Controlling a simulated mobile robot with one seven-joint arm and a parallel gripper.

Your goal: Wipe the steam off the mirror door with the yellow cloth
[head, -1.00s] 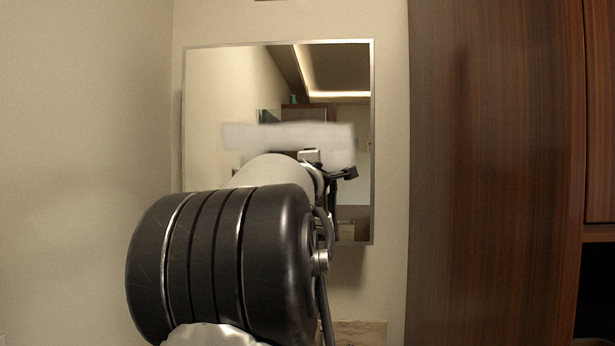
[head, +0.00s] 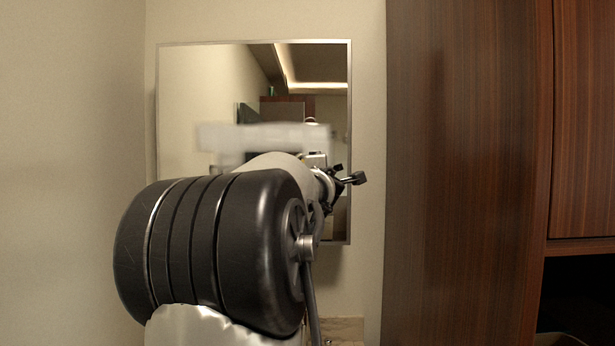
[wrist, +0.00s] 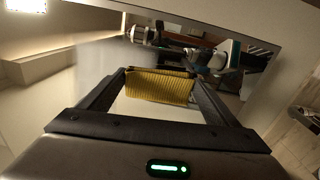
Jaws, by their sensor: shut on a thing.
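The mirror door (head: 200,90) hangs on the wall ahead in the head view. A whitish band of steam (head: 262,136) crosses its middle, with a little more haze just below the band's left part. The glass above is clear; my arm hides much of the lower part. In the wrist view, my gripper (wrist: 160,80) is shut on the yellow cloth (wrist: 160,88), a ribbed piece hanging between the fingertips. The cloth is close to the mirror glass; I cannot tell whether it touches. Pale steam (wrist: 92,65) shows left of it. The head view hides the gripper and cloth behind my arm.
A dark wood cabinet (head: 465,150) stands to the right of the mirror, with a dark open recess (head: 580,295) at lower right. A plain wall (head: 75,150) is on the left. The mirror reflects the room and parts of my arm.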

